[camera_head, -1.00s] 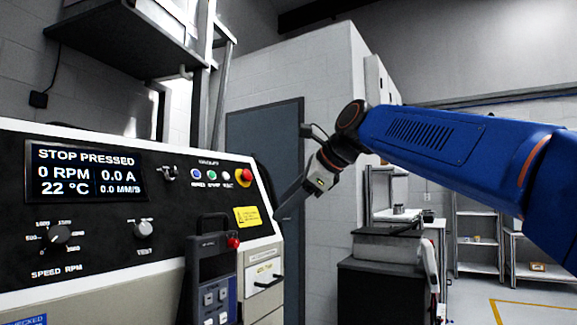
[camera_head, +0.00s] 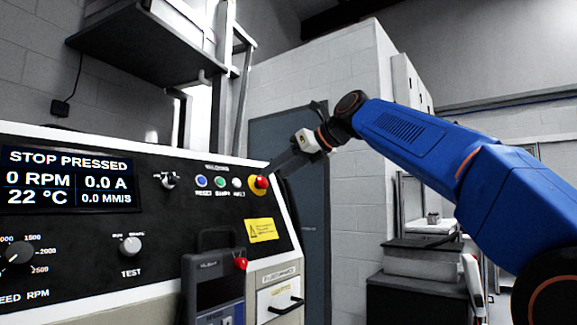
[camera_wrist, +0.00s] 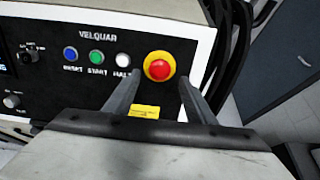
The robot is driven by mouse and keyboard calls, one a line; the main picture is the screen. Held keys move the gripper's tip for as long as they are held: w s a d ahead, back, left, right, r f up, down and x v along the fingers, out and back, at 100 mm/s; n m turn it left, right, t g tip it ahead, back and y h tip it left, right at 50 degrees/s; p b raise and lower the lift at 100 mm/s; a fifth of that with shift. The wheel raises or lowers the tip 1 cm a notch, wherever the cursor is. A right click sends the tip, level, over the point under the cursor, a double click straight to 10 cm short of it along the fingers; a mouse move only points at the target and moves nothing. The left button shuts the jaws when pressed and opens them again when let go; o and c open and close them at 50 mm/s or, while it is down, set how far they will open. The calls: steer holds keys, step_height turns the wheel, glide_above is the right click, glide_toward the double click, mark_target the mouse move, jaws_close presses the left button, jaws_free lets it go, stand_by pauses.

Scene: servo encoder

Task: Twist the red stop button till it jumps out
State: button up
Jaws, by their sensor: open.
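The red stop button (camera_head: 261,182) sits on a yellow ring at the right end of the black panel. In the wrist view the red stop button (camera_wrist: 158,68) lies ahead of and between the two fingertips. My gripper (camera_wrist: 160,92) is open, with one finger to the left of the button and one to the right, and nothing between them. In the head view my gripper (camera_head: 272,170) is close by the button, and its fingers partly overlap it. I cannot tell whether they touch it. The display (camera_head: 68,180) reads "STOP PRESSED", 0 RPM.
Blue, green and white buttons (camera_head: 219,182) sit left of the stop button. A yellow warning label (camera_head: 261,230) is below it. A handheld pendant (camera_head: 215,285) with a small red knob stands in front of the panel. Black cables (camera_wrist: 238,50) hang right of the panel edge.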

mark_target(264, 180)
steer(key=shift+x, duration=2.9)
steer(key=c, duration=0.8)
steer(key=shift+o, duration=0.2)
steer(key=o, duration=0.8)
